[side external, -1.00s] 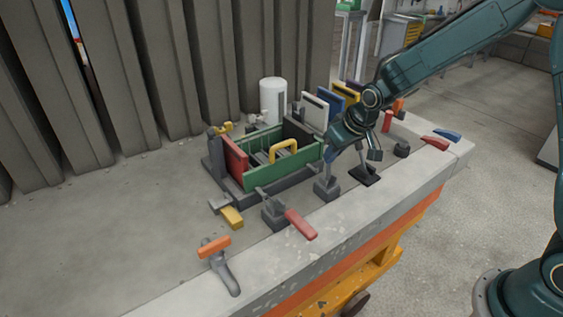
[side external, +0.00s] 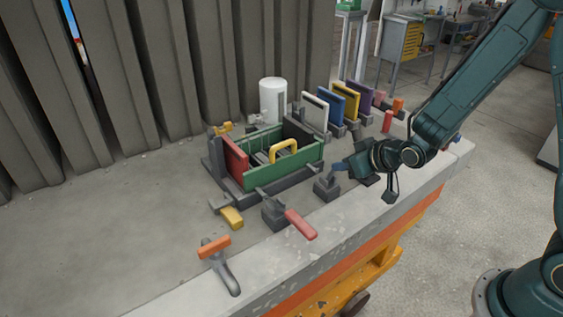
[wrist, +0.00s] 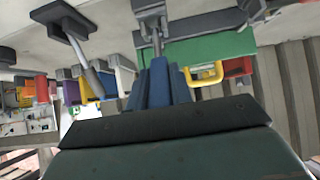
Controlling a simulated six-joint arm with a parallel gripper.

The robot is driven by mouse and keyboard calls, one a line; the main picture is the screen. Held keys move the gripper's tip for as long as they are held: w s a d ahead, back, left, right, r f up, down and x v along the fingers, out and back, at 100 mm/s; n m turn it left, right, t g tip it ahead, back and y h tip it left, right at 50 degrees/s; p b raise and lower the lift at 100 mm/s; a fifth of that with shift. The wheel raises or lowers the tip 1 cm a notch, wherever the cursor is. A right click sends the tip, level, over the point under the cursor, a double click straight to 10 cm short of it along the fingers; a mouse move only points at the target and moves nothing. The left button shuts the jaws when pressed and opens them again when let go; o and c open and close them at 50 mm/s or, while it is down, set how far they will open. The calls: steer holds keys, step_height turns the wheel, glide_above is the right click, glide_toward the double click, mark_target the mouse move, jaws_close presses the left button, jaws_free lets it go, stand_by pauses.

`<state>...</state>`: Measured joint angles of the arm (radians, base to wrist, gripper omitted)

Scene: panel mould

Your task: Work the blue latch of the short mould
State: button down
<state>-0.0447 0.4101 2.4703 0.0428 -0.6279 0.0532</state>
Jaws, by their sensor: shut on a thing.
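The short mould (side external: 295,173) is a green-walled box with a red end panel and a yellow handle, on a dark base. The blue latch (side external: 339,168) is at its right end, on a dark foot (side external: 326,188) on the table. My gripper (side external: 349,166) is shut on the blue handle, which lies low and points away from the mould. Most of the handle is hidden by the jaws. The wrist view shows the blue handle (wrist: 160,83) between the jaws, with the latch's metal end in front of it.
White, blue (side external: 345,102), yellow and purple panels stand behind. A white cylinder (side external: 273,100) is at the back. The table's left is clear.

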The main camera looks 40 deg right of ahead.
steer(key=shift+s+f+t, duration=0.2)
steer(key=shift+s+t, duration=0.15)
steer(key=shift+t, duration=0.15)
stand_by(0.3)
steer(key=c, duration=1.2)
jaws_free()
steer(key=shift+c, duration=0.2)
steer(key=shift+r, duration=0.1)
step_height(320, 180, up, 20)
steer(key=shift+c, duration=0.2)
